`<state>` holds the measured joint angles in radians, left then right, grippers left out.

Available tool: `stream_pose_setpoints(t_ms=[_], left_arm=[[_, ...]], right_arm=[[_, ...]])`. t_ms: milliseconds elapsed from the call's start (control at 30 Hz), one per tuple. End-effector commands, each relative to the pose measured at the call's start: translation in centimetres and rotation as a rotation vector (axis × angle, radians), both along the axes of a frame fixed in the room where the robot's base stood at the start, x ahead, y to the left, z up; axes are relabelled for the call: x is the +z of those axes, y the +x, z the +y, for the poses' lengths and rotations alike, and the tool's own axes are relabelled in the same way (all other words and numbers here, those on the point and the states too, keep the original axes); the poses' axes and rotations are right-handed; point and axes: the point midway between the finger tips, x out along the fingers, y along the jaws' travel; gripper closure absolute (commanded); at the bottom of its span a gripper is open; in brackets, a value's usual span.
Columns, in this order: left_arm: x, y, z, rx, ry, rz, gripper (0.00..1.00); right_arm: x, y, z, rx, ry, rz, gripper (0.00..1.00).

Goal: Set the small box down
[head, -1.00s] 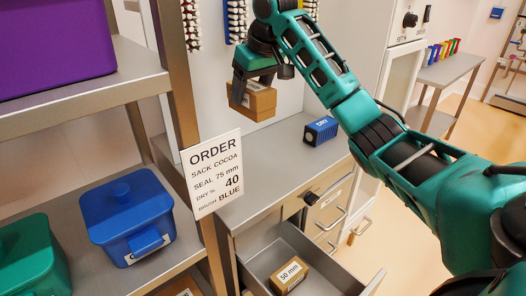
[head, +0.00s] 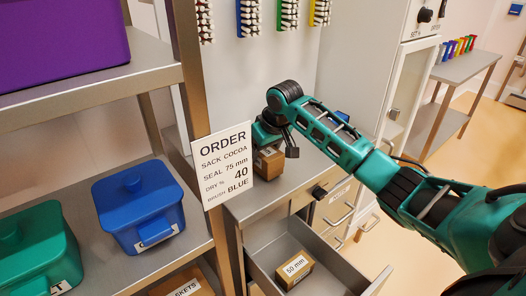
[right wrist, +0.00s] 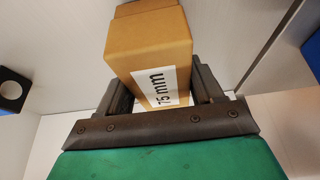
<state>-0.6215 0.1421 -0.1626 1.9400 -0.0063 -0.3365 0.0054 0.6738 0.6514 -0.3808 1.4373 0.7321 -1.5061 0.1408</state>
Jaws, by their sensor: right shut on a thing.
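My left gripper is not in view.
An open drawer (head: 262,238) below the counter holds a brown "50 mm" box (head: 294,269). A blue block (head: 342,116) is mostly hidden behind my right arm. The order card (head: 222,165) hangs on the shelf post, beside a shelf with a blue bin (head: 140,210).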

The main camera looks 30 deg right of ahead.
Motion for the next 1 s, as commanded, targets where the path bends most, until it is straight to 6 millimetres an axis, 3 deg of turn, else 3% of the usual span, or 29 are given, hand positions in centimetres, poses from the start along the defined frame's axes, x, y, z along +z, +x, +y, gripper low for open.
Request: stream_pose_setpoints(t_ms=[400,433,500,700,1000], left_arm=[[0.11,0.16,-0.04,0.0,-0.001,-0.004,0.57],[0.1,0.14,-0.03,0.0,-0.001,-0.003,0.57],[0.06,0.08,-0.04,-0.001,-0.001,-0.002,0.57],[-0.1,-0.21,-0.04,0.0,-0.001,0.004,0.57],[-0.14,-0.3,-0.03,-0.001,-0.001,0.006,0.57]], right_arm=[[-0.62,0.04,0.01,0.0,0.0,-0.002,0.69],[-0.7,0.03,0.01,0.0,0.0,-0.001,0.33],[-0.66,0.02,0.0,0.0,0.0,-0.001,0.26],[-0.65,0.02,0.0,0.0,0.0,-0.001,0.08],[-0.18,0.03,-0.02,0.001,-0.001,-0.003,0.08]])
